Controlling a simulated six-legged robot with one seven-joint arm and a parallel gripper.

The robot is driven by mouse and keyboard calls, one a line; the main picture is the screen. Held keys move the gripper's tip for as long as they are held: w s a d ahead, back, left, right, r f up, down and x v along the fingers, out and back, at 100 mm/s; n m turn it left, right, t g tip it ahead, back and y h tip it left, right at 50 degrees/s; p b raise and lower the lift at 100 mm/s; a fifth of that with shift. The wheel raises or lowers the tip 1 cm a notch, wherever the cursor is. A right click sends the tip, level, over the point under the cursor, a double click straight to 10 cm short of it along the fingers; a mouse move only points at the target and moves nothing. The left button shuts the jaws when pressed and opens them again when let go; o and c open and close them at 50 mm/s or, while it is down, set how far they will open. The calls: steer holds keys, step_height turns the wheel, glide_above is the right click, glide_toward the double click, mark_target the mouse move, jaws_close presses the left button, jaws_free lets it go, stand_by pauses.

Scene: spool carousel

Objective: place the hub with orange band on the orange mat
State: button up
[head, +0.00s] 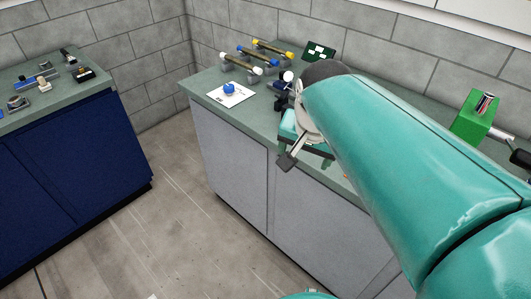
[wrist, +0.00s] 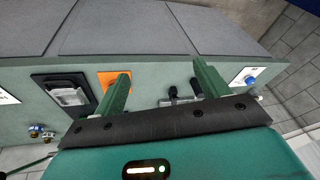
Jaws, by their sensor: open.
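The orange mat (wrist: 115,77) lies on the green-grey counter in the wrist view, behind the left finger, which covers part of it. In the wrist view my gripper (wrist: 162,80) is open, its two green fingers wide apart with nothing held between them. In the head view the teal hand (head: 300,124) is at the end of my arm, over the counter's front edge. I cannot make out a hub with an orange band in either view; my arm hides much of the counter in the head view.
A white card with a blue hub (head: 229,89) lies on the counter's left part. A green block (head: 474,115) is at the right. A black tray (wrist: 48,80) sits left of the mat. Open floor separates the blue cabinet (head: 75,150).

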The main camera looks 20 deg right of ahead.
steer(key=s+a+f+n+t+y, duration=0.1)
steer(key=s+a+n, duration=0.4)
steer(key=a+n, duration=0.2)
steer(key=shift+s+f+n+t, duration=0.35)
steer(key=shift+f+n+t, duration=0.05)
steer(key=shift+n, duration=0.3)
